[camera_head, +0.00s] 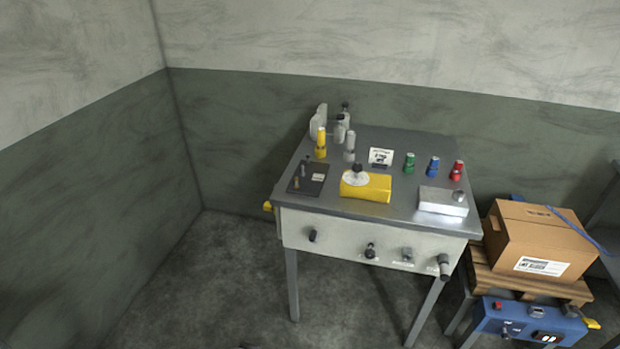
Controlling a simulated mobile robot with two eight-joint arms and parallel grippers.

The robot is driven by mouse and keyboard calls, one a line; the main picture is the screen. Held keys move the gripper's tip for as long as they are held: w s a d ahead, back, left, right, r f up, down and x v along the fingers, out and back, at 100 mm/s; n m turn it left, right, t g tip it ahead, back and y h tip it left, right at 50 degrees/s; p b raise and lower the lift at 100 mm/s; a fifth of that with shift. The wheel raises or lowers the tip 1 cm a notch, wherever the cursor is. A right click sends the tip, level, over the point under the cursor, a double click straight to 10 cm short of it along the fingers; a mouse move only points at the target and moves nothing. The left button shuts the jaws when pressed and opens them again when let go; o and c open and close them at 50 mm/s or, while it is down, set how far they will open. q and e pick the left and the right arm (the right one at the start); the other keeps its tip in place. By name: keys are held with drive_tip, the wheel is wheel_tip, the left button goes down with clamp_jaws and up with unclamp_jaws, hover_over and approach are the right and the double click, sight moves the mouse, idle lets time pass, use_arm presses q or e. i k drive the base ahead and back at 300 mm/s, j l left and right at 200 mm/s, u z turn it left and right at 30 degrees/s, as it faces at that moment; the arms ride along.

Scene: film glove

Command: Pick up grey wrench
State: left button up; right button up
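I cannot pick out a grey wrench for certain. A grey upright piece (349,146) stands beside a yellow one (321,143) at the back left of the workbench (400,148). A dark plate (307,179) with small pieces on it lies at the bench's left edge; they are too small to name. Neither of my grippers shows in this view.
On the bench are a yellow block (375,190), a silver box (442,203), a small sign (380,157) and green, blue and red pieces. A cardboard box (535,235) sits on a pallet at right, above a blue control box (530,322). The left floor is clear.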

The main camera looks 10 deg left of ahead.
sight(351, 134)
drive_tip(key=i+j, duration=0.55)
drive_tip(key=j, duration=0.15)
drive_tip(key=i+j, duration=0.5)
drive_tip(key=j, duration=0.15)
drive_tip(key=l+u, duration=0.15)
drive_tip(key=l, duration=0.35)
drive_tip(key=k+l+u, duration=0.15)
drive_tip(key=l, duration=0.35)
